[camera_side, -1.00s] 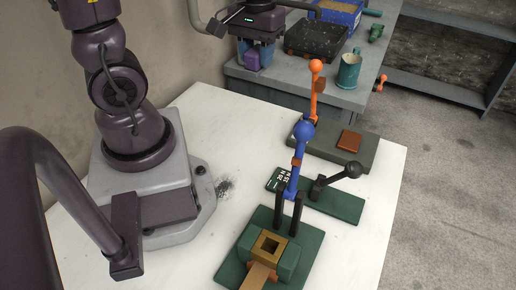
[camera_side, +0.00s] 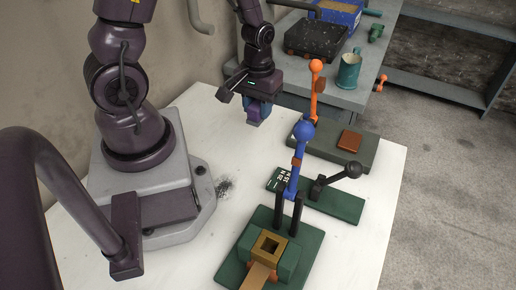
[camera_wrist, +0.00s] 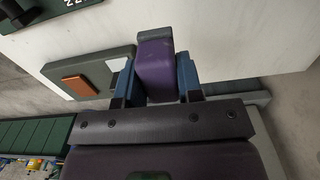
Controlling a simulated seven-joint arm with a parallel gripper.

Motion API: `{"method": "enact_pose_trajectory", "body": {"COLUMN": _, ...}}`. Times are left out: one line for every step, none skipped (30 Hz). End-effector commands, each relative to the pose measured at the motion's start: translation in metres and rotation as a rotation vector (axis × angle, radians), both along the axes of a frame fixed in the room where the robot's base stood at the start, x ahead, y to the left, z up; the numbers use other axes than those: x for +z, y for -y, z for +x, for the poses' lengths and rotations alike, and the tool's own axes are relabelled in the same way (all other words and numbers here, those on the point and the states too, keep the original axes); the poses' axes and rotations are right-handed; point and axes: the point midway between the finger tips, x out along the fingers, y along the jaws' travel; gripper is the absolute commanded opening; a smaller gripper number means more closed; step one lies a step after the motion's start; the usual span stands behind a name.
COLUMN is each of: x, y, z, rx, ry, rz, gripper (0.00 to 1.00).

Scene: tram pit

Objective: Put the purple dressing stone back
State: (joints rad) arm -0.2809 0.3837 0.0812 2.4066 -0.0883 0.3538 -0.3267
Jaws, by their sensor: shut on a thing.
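The purple dressing stone (camera_wrist: 156,70) is held between the two blue fingers of my gripper (camera_wrist: 157,78) in the wrist view. In the side view my gripper (camera_side: 258,108) hangs above the far edge of the white table, with the purple stone (camera_side: 254,114) partly hidden by the fingers. The stone is off the table. In the wrist view a grey-green board (camera_wrist: 92,72) with a brown block lies below and to the left of the stone. I cannot tell which spot is the stone's own place.
A green fixture (camera_side: 300,245) with a blue lever (camera_side: 299,160) stands at the front. Behind it are a green base with a black-knobbed lever (camera_side: 335,205) and a board with an orange lever (camera_side: 315,90). A grey bench (camera_side: 345,97) holds a teal mug (camera_side: 349,70) and a black tray (camera_side: 315,38).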

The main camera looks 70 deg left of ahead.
Motion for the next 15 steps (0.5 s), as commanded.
{"method": "enact_pose_trajectory", "body": {"x": 0.0, "y": 0.0, "z": 0.0, "rx": 0.0, "ry": 0.0, "rz": 0.0, "gripper": 0.12}}
{"method": "enact_pose_trajectory", "body": {"x": 0.0, "y": 0.0, "z": 0.0, "rx": 0.0, "ry": 0.0, "rz": 0.0, "gripper": 0.12}}
{"method": "enact_pose_trajectory", "body": {"x": -0.001, "y": 0.0, "z": 0.0, "rx": 0.0, "ry": 0.0, "rz": 0.0, "gripper": 0.12}}
{"method": "enact_pose_trajectory", "body": {"x": -0.003, "y": 0.0, "z": 0.0, "rx": 0.0, "ry": -0.001, "rz": 0.0, "gripper": 0.12}}
{"method": "enact_pose_trajectory", "body": {"x": -0.005, "y": 0.0, "z": 0.0, "rx": 0.0, "ry": -0.001, "rz": 0.0, "gripper": 0.12}}
{"method": "enact_pose_trajectory", "body": {"x": -0.011, "y": 0.0, "z": 0.0, "rx": 0.001, "ry": -0.004, "rz": -0.001, "gripper": 0.12}}
{"method": "enact_pose_trajectory", "body": {"x": -0.016, "y": 0.0, "z": -0.001, "rx": 0.001, "ry": -0.004, "rz": -0.001, "gripper": 0.12}}
{"method": "enact_pose_trajectory", "body": {"x": -0.022, "y": 0.0, "z": -0.001, "rx": 0.002, "ry": -0.006, "rz": -0.002, "gripper": 0.12}}
{"method": "enact_pose_trajectory", "body": {"x": -0.029, "y": 0.0, "z": -0.001, "rx": 0.002, "ry": -0.007, "rz": -0.003, "gripper": 0.12}}
{"method": "enact_pose_trajectory", "body": {"x": -0.034, "y": 0.0, "z": -0.001, "rx": 0.001, "ry": -0.006, "rz": -0.002, "gripper": 0.12}}
{"method": "enact_pose_trajectory", "body": {"x": -0.039, "y": 0.0, "z": -0.001, "rx": 0.0, "ry": -0.006, "rz": -0.002, "gripper": 0.12}}
{"method": "enact_pose_trajectory", "body": {"x": -0.045, "y": 0.0, "z": 0.0, "rx": 0.0, "ry": -0.004, "rz": -0.001, "gripper": 0.12}}
{"method": "enact_pose_trajectory", "body": {"x": -0.049, "y": 0.0, "z": -0.001, "rx": 0.001, "ry": -0.005, "rz": -0.002, "gripper": 0.12}}
{"method": "enact_pose_trajectory", "body": {"x": -0.052, "y": 0.0, "z": -0.001, "rx": 0.001, "ry": -0.003, "rz": -0.001, "gripper": 0.12}}
{"method": "enact_pose_trajectory", "body": {"x": -0.055, "y": 0.0, "z": 0.0, "rx": 0.0, "ry": -0.003, "rz": -0.001, "gripper": 0.12}}
